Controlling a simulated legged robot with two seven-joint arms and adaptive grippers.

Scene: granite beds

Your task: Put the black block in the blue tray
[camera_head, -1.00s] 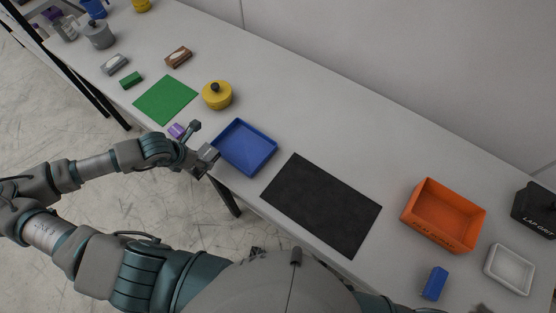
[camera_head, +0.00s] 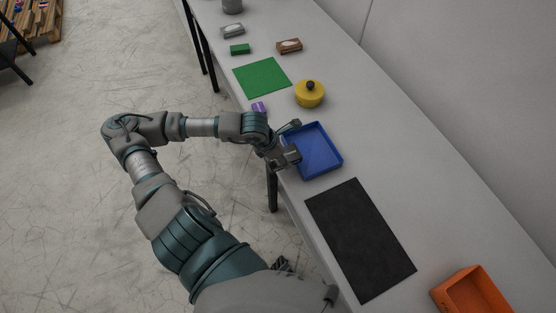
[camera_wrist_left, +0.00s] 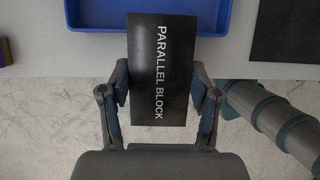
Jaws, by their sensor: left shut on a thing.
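The black block (camera_wrist_left: 160,68), lettered "PARALLEL BLOCK", is between the fingers of my left gripper (camera_wrist_left: 160,100) in the left wrist view. The gripper is shut on it. The blue tray (camera_wrist_left: 90,24) lies just past the block's far end, and that end overlaps the tray's near rim in this view. In the head view, my left gripper (camera_head: 290,153) is at the left edge of the blue tray (camera_head: 325,163), which looks empty. I cannot tell the block's height over the rim. My right gripper is not in view.
A black mat (camera_head: 360,240) lies on the grey table in front of the tray, and an orange bin (camera_head: 470,292) is beyond it. A yellow pot (camera_head: 310,95), a purple block (camera_head: 259,107) and a green mat (camera_head: 262,77) are behind the tray. The table's edge runs under my left arm.

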